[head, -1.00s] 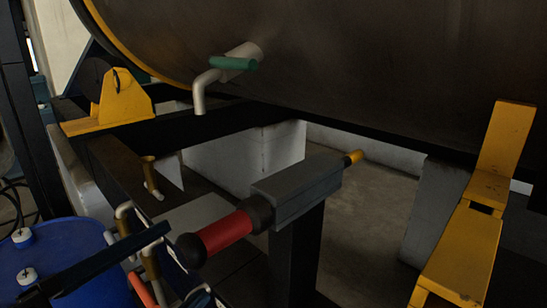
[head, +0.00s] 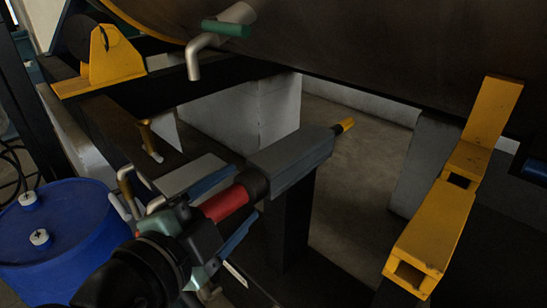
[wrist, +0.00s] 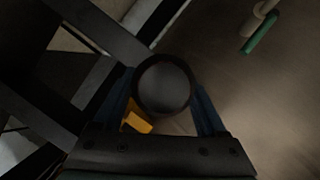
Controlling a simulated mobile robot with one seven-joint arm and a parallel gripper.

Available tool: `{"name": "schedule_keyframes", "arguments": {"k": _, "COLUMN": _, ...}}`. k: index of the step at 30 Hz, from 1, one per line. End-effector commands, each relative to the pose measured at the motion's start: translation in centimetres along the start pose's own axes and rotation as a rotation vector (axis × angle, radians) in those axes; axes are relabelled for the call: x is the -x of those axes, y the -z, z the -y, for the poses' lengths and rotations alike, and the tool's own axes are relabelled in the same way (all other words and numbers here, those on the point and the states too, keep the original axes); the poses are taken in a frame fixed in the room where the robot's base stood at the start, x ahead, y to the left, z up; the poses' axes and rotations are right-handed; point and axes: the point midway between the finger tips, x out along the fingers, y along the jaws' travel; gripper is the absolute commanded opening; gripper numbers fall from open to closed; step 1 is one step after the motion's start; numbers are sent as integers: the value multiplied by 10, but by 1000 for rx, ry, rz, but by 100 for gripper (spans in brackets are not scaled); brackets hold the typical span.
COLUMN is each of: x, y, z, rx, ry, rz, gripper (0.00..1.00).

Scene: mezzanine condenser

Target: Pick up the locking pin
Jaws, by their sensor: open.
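The locking pin has a red grip (head: 224,203) with dark ends. It lies in a grey block (head: 292,160) on a dark post, and a yellow tip (head: 344,126) sticks out at the far end. My gripper (head: 229,206) is open, with one blue finger on each side of the red grip. In the wrist view the pin's round dark end (wrist: 163,86) sits between my two fingers. I cannot tell whether either finger touches it. Part of the grip's near end is hidden behind my gripper in the head view.
A large dark tank fills the top, with a green-handled tap (head: 226,28) hanging from it. A blue drum (head: 62,232) stands at left. Yellow brackets are at upper left (head: 113,60) and right (head: 436,222). A brass fitting (head: 147,138) is on the frame.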

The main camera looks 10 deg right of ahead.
Motion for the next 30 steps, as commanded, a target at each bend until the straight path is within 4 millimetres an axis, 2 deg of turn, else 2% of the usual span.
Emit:
{"name": "schedule_keyframes", "arguments": {"k": 3, "x": -10, "y": 1, "z": 0, "rx": -1, "ry": -1, "rz": 0, "gripper": 74}}
{"name": "schedule_keyframes", "arguments": {"k": 10, "x": -11, "y": 0, "z": -1, "rx": -2, "ry": 1, "rz": 1, "gripper": 74}}
{"name": "schedule_keyframes", "arguments": {"k": 11, "x": -11, "y": 0, "z": -1, "rx": -2, "ry": 1, "rz": 1, "gripper": 71}}
{"name": "schedule_keyframes", "arguments": {"k": 21, "x": -11, "y": 0, "z": -1, "rx": -2, "ry": 1, "rz": 1, "gripper": 9}}
{"name": "schedule_keyframes", "arguments": {"k": 23, "x": -11, "y": 0, "z": -1, "rx": -2, "ry": 1, "rz": 1, "gripper": 0}}
{"name": "schedule_keyframes", "arguments": {"k": 30, "x": -10, "y": 1, "z": 1, "rx": -4, "ry": 7, "rz": -2, "gripper": 0}}
